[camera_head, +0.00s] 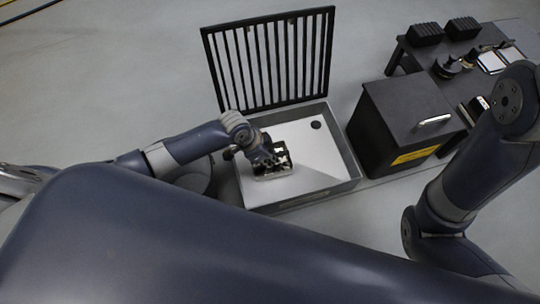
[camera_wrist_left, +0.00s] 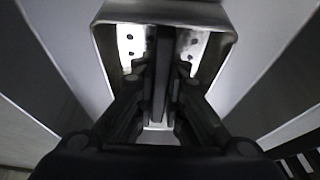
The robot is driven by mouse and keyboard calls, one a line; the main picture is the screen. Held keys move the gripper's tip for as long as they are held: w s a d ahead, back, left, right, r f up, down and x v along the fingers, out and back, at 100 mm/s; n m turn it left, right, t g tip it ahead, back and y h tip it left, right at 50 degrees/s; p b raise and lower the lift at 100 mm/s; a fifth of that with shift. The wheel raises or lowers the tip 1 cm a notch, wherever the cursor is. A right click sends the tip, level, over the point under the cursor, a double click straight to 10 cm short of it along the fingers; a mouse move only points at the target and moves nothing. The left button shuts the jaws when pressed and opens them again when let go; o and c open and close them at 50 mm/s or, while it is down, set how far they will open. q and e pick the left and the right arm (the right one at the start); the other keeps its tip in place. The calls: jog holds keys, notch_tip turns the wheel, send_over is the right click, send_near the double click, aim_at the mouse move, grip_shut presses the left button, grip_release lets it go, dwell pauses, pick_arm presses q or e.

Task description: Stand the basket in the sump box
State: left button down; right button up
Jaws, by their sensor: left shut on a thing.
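The sump box (camera_head: 350,163) is a grey open box with a pale floor and a dark round hole near its back right. The basket (camera_head: 286,171) is a small metal box with holes, inside the sump box's walls at the left. My left gripper (camera_head: 270,160) reaches down over it. In the left wrist view the gripper (camera_wrist_left: 162,75) is shut on a dark upright bar in the middle of the basket (camera_wrist_left: 224,22). Whether the basket's underside touches the floor cannot be told. My right arm shows at the right, but its gripper is out of view.
A black barred grate (camera_head: 270,60) stands upright along the sump box's back edge. A black cabinet (camera_head: 410,110) with a handle and yellow label stands close to its right. A dark bench (camera_head: 440,82) with several items is behind. Open floor lies at the left.

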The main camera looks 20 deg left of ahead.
pick_arm(q)
jog(key=c, duration=2.1)
grip_release()
jog(key=o, duration=0.5)
jog(key=o, duration=0.5)
